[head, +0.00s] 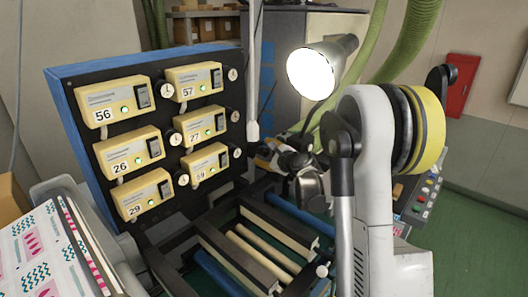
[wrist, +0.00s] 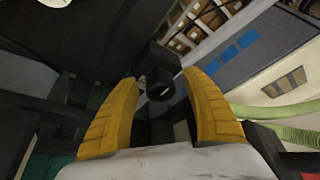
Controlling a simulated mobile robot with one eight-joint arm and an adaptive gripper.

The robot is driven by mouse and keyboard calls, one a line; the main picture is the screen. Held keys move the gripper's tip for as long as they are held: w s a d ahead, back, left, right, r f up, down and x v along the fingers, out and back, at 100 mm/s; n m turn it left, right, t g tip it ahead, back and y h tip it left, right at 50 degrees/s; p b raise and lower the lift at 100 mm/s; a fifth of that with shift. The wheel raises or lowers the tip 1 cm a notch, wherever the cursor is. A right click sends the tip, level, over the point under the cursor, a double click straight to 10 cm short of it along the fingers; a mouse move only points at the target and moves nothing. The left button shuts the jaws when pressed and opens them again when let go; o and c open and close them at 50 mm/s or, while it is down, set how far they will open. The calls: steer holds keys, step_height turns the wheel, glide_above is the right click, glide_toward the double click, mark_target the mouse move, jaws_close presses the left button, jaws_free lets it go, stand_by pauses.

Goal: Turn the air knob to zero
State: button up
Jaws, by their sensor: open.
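A round black knob (wrist: 160,84) with a short pale mark on its face shows in the wrist view, straight ahead between my fingertips. My gripper (wrist: 160,80) is open, with one yellow finger on each side of the knob. A dark gap shows between knob and fingers, and I cannot tell how deep the knob lies between them. In the head view my gripper (head: 273,152) is at the right edge of the black panel, by the roller frame; the knob cannot be made out there.
The blue-edged panel (head: 60,110) carries several yellow numbered boxes with green lights and small white dials. A lit lamp (head: 312,74) hangs above my gripper. The roller frame (head: 215,236) lies below. A button console (head: 424,196) stands right, and green hoses (head: 405,45) hang behind.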

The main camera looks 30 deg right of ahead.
steer(key=shift+s, duration=0.1)
steer(key=c, duration=1.2)
steer(key=shift+f+n+b, duration=0.3)
steer(key=shift+n+b, duration=0.1)
steer(key=shift+b, duration=0.8)
steer(key=shift+n+t+b, duration=0.3)
steer(key=shift+n+b, duration=0.1)
steer(key=shift+b, duration=0.4)
steer(key=shift+r+n+t+h+b, duration=0.1)
steer(key=shift+n+t+h+b, duration=0.35)
steer(key=shift+n+b, duration=0.45)
steer(key=shift+r+b, duration=0.25)
steer(key=shift+b, duration=0.15)
